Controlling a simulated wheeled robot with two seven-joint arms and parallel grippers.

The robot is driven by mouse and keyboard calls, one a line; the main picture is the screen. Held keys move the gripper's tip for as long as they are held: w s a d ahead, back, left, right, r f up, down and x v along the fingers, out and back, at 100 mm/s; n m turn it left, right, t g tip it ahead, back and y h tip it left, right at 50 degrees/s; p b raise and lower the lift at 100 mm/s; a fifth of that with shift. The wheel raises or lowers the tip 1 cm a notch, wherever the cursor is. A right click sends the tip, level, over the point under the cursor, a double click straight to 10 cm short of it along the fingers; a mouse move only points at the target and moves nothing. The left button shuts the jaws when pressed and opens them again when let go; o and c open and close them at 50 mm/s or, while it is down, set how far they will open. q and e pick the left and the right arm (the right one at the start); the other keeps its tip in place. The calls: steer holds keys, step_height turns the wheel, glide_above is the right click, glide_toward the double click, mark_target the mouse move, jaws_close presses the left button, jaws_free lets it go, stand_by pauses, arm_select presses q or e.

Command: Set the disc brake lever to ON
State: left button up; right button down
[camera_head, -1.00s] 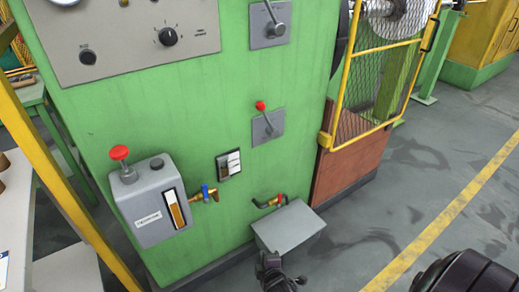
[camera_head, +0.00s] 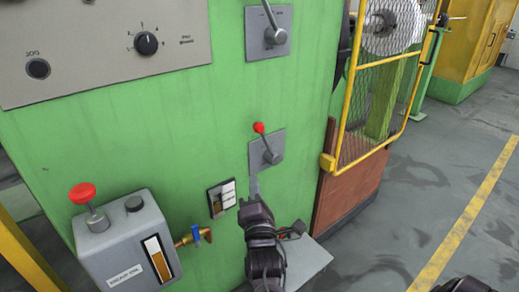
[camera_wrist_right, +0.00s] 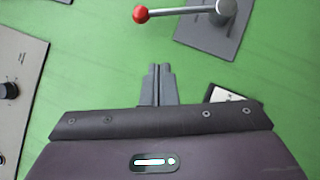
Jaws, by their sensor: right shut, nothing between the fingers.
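A lever with a red ball knob (camera_head: 258,127) sits on a grey plate (camera_head: 277,140) on the green machine face. Its arm tilts up and left from its pivot. In the right wrist view the red knob (camera_wrist_right: 141,14) is at the top, with its arm running right to the hub. My right gripper (camera_head: 253,182) is shut and empty, just below the plate's lower left corner. In the right wrist view its closed fingertips (camera_wrist_right: 158,70) point toward the green panel, below the lever arm and apart from it. The plate's lettering is unreadable. My left gripper is not in view.
A second grey lever (camera_head: 272,25) is above. A grey control panel (camera_head: 100,45) with a dial is at upper left. A small black-and-white switch plate (camera_head: 221,198) is beside my gripper. A grey oiler box (camera_head: 128,240) with a red knob is lower left. A yellow mesh guard (camera_head: 385,90) stands right.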

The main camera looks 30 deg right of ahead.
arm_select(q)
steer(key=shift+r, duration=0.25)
arm_select(e)
steer(key=s+d+x, duration=0.1)
steer(key=d+x, duration=0.1)
steer(key=x, duration=1.1)
steer(key=shift+s+r, duration=0.2)
steer(key=shift+r, duration=0.15)
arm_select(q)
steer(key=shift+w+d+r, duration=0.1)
arm_select(e)
steer(key=shift+d, duration=0.1)
